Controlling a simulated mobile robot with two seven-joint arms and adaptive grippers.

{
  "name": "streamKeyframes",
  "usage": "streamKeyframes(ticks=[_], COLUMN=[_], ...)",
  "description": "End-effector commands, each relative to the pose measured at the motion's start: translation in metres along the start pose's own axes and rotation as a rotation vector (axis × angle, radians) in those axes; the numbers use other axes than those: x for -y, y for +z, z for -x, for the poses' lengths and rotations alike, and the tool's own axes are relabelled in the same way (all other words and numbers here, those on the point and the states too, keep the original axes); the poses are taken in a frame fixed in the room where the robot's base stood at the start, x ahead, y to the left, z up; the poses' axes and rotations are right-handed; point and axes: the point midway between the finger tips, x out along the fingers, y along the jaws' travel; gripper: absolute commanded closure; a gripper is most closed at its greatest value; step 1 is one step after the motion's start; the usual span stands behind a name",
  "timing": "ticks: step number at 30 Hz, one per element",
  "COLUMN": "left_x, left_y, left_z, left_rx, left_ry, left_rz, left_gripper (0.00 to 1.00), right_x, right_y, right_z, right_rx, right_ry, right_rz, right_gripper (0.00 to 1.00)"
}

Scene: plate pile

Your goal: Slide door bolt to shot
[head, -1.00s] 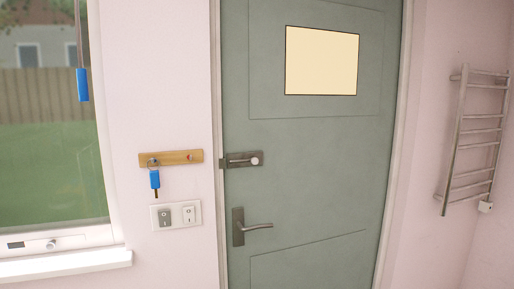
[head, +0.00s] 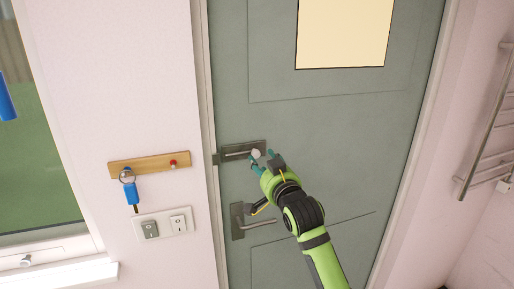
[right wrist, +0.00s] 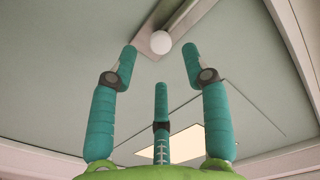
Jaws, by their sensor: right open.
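The door bolt (head: 236,152) is a dark metal plate with a sliding rod and a pale round knob (head: 256,154), mounted on the grey-green door (head: 320,120) near its left edge. The knob is at the right part of the plate. My right gripper (head: 263,160) is at the knob, its teal fingers open around or just short of it. In the right wrist view the knob (right wrist: 161,42) shows between and beyond the spread fingertips, apart from them. My left gripper is not in view.
The door lever handle (head: 240,218) is just below the bolt, close to my right wrist. A wooden key rail (head: 150,164) with a blue-tagged key (head: 132,192) and a switch plate (head: 164,226) are on the wall at left. A towel rail (head: 490,125) is at right.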

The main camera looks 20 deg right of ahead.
Motion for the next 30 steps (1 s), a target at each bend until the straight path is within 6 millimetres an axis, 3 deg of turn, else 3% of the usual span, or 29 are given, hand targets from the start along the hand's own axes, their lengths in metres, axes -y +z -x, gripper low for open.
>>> streamKeyframes(ticks=[7, 13, 21, 27, 28, 30], left_x=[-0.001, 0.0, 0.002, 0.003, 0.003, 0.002], left_y=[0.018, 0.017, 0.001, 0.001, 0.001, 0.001], left_z=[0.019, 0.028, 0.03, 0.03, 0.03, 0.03], left_rx=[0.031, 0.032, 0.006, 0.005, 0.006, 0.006], left_ry=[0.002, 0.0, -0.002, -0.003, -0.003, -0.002], left_rz=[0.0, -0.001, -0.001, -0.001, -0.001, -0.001], left_gripper=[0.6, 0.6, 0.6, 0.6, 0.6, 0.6], right_x=[0.002, 0.001, 0.0, 0.0, 0.0, 0.0], right_y=[-0.002, 0.0, 0.002, 0.002, 0.002, 0.002], right_z=[-0.033, -0.054, -0.064, -0.064, -0.064, -0.064], right_rx=[0.003, 0.003, 0.002, 0.002, 0.002, 0.002], right_ry=[0.0, 0.001, 0.0, -0.001, -0.001, -0.001], right_rz=[0.001, 0.002, 0.002, 0.002, 0.002, 0.002], right_gripper=[0.52, 0.52, 0.52, 0.52, 0.56, 0.84])
